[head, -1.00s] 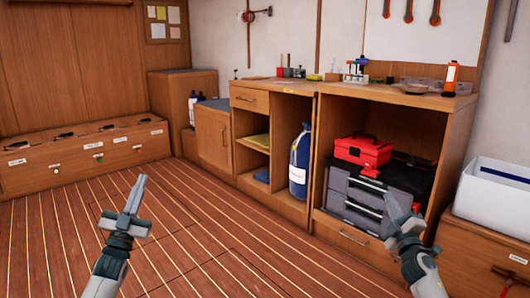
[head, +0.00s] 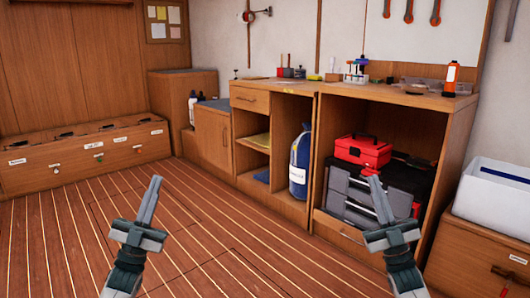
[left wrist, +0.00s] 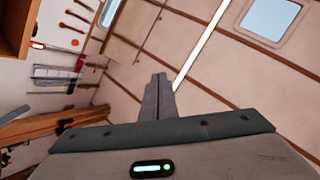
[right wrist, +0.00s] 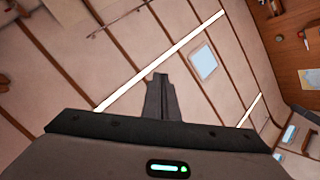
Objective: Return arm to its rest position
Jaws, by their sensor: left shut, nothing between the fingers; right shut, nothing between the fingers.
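My left gripper (head: 155,182) is raised over the wood floor in the head view, its fingers together, pointing up and empty. The left wrist view shows the same closed fingers (left wrist: 158,78) against the ceiling. My right gripper (head: 374,182) stands up in front of the open workbench bay in the head view, also closed and empty. Its closed fingers (right wrist: 160,80) show in the right wrist view against the ceiling. The right gripper covers part of the grey drawer box (head: 350,197) behind it.
The wooden workbench (head: 285,92) runs along the back right, with a red toolbox (head: 361,151) and a blue cylinder (head: 299,165) below its top. A white bin (head: 493,200) stands at the right. The striped floor (head: 60,235) at the left is clear.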

